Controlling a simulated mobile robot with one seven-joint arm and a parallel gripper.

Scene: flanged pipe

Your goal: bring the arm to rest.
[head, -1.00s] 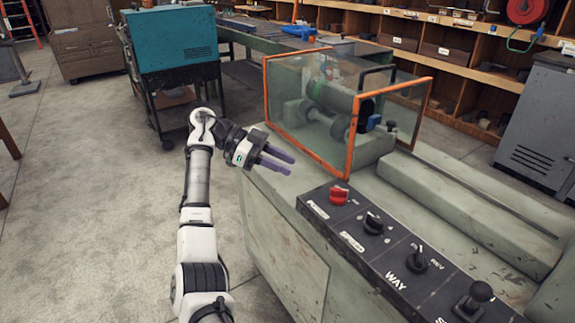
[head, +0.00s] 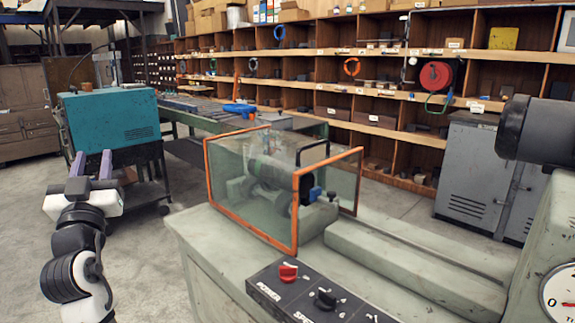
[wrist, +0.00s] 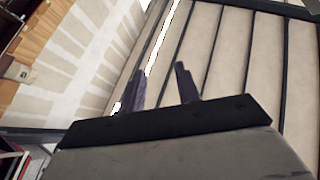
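My gripper (head: 92,162) is at the left of the head view, with its two purple fingers pointing up. The fingers stand apart with nothing between them. My arm is folded up below it, at the lower left, clear of the machine. In the wrist view my gripper (wrist: 162,88) also shows two separate fingers and no object. That view looks up at a ribbed, panelled ceiling.
A green-grey machine (head: 215,245) with an orange-framed clear guard (head: 232,195) and a red knob (head: 288,272) stands right of my arm. A teal cabinet (head: 112,120) on a cart is behind my gripper. Shelves (head: 340,95) line the back.

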